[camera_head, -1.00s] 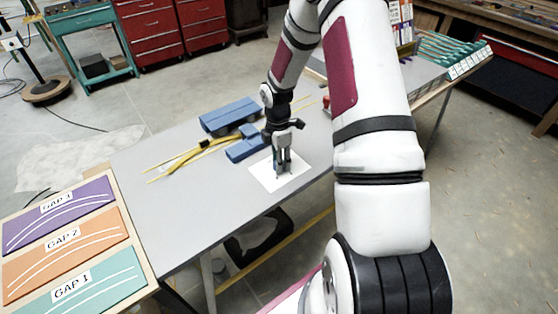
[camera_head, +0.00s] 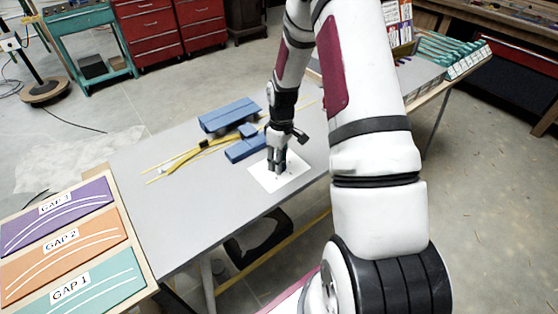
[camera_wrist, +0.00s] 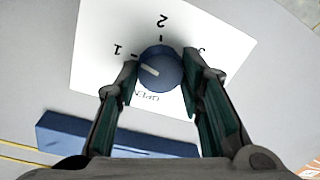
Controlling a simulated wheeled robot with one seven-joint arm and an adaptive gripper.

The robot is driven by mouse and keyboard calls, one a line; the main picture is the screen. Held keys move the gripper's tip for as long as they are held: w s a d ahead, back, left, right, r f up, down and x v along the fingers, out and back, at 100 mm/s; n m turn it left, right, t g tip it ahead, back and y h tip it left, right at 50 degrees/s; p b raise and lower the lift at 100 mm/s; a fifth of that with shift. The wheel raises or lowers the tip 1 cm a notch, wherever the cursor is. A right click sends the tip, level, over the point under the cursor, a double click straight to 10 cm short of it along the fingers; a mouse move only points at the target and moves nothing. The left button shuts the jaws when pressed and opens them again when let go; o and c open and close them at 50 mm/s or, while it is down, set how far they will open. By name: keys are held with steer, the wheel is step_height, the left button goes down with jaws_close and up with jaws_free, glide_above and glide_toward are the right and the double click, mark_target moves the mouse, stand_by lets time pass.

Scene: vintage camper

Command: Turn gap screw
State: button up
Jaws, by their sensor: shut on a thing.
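In the wrist view, a round blue knob (camera_wrist: 161,69) with a white pointer line stands on a white card (camera_wrist: 205,28) marked 1, 2 and 3, with partly hidden lettering. The pointer faces left, roughly toward the side of the 1. My gripper (camera_wrist: 160,66) is shut on the knob, one finger on each side. In the head view, my gripper (camera_head: 277,172) points down at the white card (camera_head: 294,183) on the grey table, and the knob is hidden by the fingers.
Blue blocks (camera_head: 230,115) and a yellow strip assembly (camera_head: 200,151) lie left of and behind the card. A board with coloured GAP panels (camera_head: 62,241) stands at the left front. The table's (camera_head: 185,215) front left is clear.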

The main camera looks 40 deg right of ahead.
steer(key=m, duration=0.6)
steer(key=shift+t, duration=0.3)
steer(key=m+b, duration=0.1)
steer(key=m, duration=0.5)
steer(key=shift+m, duration=0.4)
steer(key=m, duration=0.3)
steer(key=m+b, duration=0.1)
steer(key=m, duration=0.2)
steer(key=shift+s+t+h+b, duration=0.15)
steer(key=shift+t+h+b, duration=0.15)
steer(key=m+b, duration=0.1)
steer(key=m, duration=0.5)
steer(key=shift+m, duration=0.4)
steer(key=shift+s, duration=0.1)
steer(key=o, duration=1.2)
steer(key=shift+c, duration=0.2)
